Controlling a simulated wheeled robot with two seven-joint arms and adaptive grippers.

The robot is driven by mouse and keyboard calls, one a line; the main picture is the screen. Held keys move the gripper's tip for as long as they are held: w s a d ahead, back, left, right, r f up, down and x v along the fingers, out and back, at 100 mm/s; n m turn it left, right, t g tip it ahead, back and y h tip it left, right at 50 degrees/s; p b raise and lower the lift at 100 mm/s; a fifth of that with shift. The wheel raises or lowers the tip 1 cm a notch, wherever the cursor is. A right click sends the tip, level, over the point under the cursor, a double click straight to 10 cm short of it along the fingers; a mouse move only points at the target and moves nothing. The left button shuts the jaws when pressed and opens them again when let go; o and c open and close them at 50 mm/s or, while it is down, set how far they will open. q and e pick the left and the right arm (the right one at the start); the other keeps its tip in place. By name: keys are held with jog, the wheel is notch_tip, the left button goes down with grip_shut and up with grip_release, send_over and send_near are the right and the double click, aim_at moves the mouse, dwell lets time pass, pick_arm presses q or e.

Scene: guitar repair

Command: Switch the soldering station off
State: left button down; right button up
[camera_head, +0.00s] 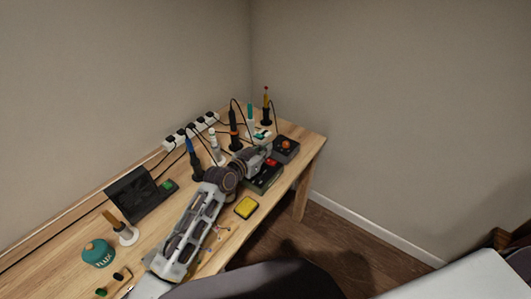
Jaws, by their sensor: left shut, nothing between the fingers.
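My left arm reaches up over the bench, and its gripper (262,155) is at the far right part of the bench. It is shut, with nothing visible in it. Right under and beside it is a dark green box (263,183) with a red part (272,162) on top; the gripper and wrist hide part of this box. I cannot tell whether the fingertips touch it. A smaller dark box (286,155) with an orange-red knob (286,145) stands just beyond, to the right. Which box is the soldering station is not clear. My right gripper is not in view.
Several irons in stands, such as a blue one (193,158), line the back near a white power strip (191,131) with cables. A yellow sponge (246,207) lies near the front edge. A dark screen (139,194) and teal flux tin (98,253) are at left.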

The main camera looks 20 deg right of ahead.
pick_arm(q)
jog(key=shift+r, duration=0.45)
jog(key=shift+s+a, duration=0.1)
jog(key=shift+a, duration=0.25)
jog(key=v, duration=0.9)
jog(key=shift+a+p, duration=0.25)
jog(key=shift+p, duration=0.05)
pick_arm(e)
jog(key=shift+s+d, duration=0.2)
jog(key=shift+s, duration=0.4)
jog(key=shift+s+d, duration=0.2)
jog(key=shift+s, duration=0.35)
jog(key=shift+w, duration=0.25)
pick_arm(q)
jog(key=shift+s+d, duration=0.1)
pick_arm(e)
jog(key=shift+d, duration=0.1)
